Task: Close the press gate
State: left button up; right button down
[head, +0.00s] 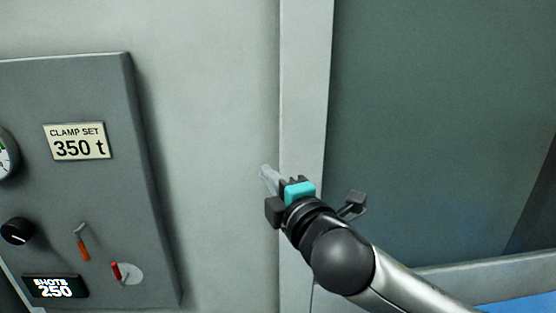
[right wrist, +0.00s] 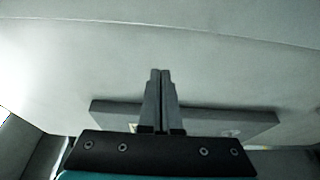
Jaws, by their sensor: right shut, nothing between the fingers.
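What looks like the press gate (head: 303,90) shows in the head view as a pale upright frame edge with a large dark grey-green pane to its right. My right gripper (head: 266,176) is shut and empty, at the left side of that upright edge and in front of the pale press wall. Whether it touches the edge or the wall, I cannot tell. In the right wrist view the two closed fingertips (right wrist: 160,72) point at a plain pale grey surface. No gate handle can be made out. My left gripper is not in view.
A grey control panel (head: 105,200) with a "CLAMP SET 350 t" plate (head: 78,142), a knob, small levers and a "SHOTS 250" display stands out from the wall at left. A flat grey box (right wrist: 235,118) lies behind the fingers in the wrist view. Bare wall (head: 215,80) separates panel and gate.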

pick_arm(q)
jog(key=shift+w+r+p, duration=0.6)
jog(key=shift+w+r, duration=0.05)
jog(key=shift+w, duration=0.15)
pick_arm(e)
jog(key=w, duration=0.4)
jog(key=w+d, duration=0.1)
jog(key=w, duration=0.1)
jog(key=shift+w, duration=0.15)
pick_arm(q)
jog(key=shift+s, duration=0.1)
pick_arm(e)
jog(key=shift+d, duration=0.1)
